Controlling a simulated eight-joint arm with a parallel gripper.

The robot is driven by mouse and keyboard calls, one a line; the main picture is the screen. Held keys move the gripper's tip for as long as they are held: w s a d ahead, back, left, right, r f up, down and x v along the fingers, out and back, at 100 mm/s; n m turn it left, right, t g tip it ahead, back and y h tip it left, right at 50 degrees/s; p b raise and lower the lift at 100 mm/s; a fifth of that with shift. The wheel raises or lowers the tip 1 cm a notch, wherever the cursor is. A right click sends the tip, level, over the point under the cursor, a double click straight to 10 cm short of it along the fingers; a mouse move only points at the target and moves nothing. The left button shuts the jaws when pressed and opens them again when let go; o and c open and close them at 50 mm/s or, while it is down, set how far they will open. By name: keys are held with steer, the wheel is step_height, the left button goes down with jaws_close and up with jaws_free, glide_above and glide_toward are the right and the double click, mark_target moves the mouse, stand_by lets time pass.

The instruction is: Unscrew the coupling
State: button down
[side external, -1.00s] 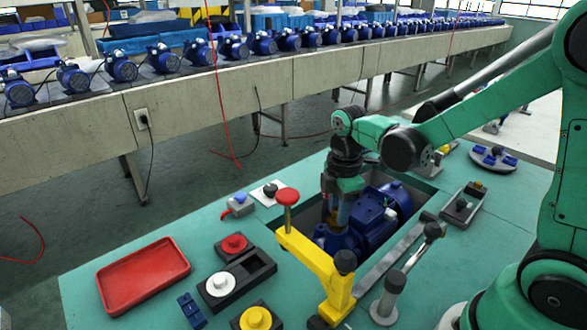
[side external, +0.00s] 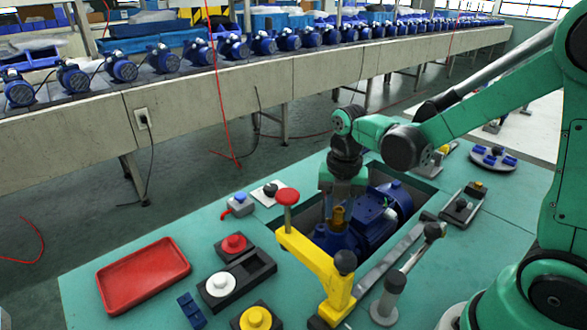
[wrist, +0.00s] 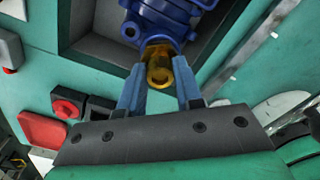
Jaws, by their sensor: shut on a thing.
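The coupling (side external: 339,215) is a small brass-coloured fitting on top of the blue pump (side external: 383,228), which sits in a recess of the green bench. In the wrist view the coupling (wrist: 159,72) shows as a yellow-brass ring between my two grey-blue fingers, with the blue pump body (wrist: 165,18) behind it. My gripper (side external: 340,208) points down from above and is shut on the coupling. Its fingers (wrist: 158,78) stand on either side of it. Whether the coupling's thread is free of the pump cannot be told.
A yellow bracket (side external: 318,268) with a red knob (side external: 287,196) stands close to the pump on the near side. A red tray (side external: 143,275) lies at the left of the bench. A grey post with a lever (side external: 390,295) stands at the front right.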

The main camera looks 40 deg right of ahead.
steer(key=shift+n, duration=0.4)
steer(key=n, duration=0.3)
steer(key=shift+n, duration=0.3)
steer(key=n, duration=0.3)
steer(key=c, duration=0.8)
jaws_free()
steer(key=shift+r, duration=0.1)
steer(key=shift+r, duration=2.2)
